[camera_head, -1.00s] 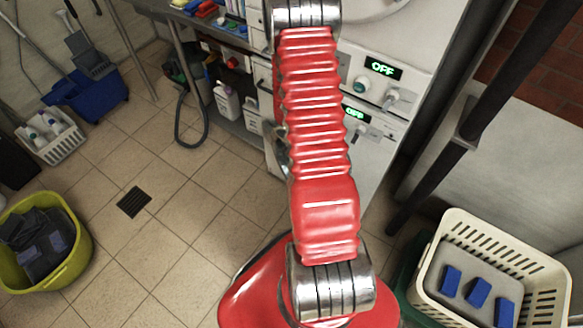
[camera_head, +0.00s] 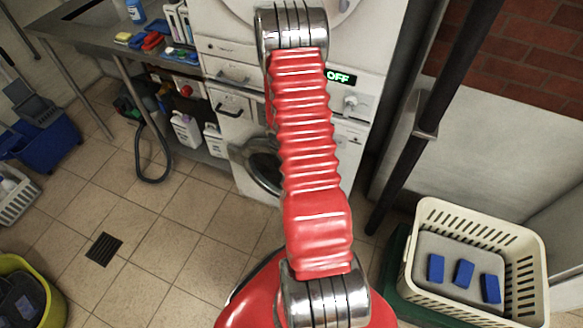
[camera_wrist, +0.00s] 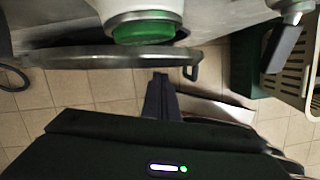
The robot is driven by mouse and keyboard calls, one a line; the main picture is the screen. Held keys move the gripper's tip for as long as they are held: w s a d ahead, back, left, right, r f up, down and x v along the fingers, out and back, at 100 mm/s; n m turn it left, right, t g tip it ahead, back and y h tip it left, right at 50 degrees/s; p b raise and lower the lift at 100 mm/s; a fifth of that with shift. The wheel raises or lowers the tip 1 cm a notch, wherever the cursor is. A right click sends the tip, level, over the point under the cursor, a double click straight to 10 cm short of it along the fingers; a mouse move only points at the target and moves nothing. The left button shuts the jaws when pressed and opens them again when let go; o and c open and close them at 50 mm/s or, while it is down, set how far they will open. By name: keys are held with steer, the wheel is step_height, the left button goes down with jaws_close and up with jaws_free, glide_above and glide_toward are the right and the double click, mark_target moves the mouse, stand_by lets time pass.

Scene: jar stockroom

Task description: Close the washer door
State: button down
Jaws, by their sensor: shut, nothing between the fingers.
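The white washer (camera_head: 248,183) stands behind my red arm in the head view. Its round door (camera_head: 262,166), with a grey rim and dark glass, stands open and is partly hidden by my arm. In the wrist view the door (camera_wrist: 110,57) shows nearly edge-on across the top, with a small handle (camera_wrist: 193,70) at its right end. My gripper (camera_wrist: 160,76) is shut and empty, its dark fingertips close to the door's rim and left of the handle. I cannot tell whether they touch. My gripper is hidden in the head view.
A cream basket (camera_head: 533,225) with blue blocks stands at the right, by a dark slanted pole (camera_head: 425,130). A metal table (camera_head: 75,30) with bottles below and a dark hose (camera_head: 138,160) is left of the washer. Tiled floor at the left is mostly clear.

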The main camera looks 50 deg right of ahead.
stand_by(0.3)
steer(key=shift+r, duration=0.1)
steer(key=v, duration=0.9)
steer(key=shift+s+r, duration=0.25)
steer(key=shift+r, duration=0.1)
steer(key=shift+a, duration=0.1)
